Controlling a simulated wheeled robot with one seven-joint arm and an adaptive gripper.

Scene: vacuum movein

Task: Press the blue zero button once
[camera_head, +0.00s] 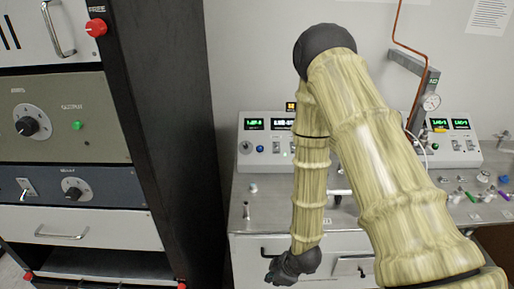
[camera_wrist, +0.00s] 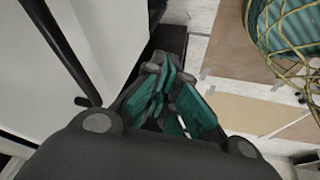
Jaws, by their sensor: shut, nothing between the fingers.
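A small blue button (camera_head: 260,149) sits on the sloped front of a white instrument box (camera_head: 248,137), below its green display, on the bench against the back wall. Its label is too small to read. My gripper (camera_head: 285,272) hangs low in front of the bench drawers, below and apart from the button. In the wrist view my gripper (camera_wrist: 165,104) has its teal-lined fingers shut with nothing between them, pointing toward the floor area. The button does not show in the wrist view. My arm hides the middle of the bench and part of the instrument panels.
A tall rack with a dark side post (camera_head: 150,130) stands left, with a red knob (camera_head: 96,27) and a green button (camera_head: 77,125). A second instrument box (camera_head: 458,150), a gauge (camera_head: 431,102) and small coloured parts are at right. The wrist view shows cardboard sheets (camera_wrist: 235,100) on the floor.

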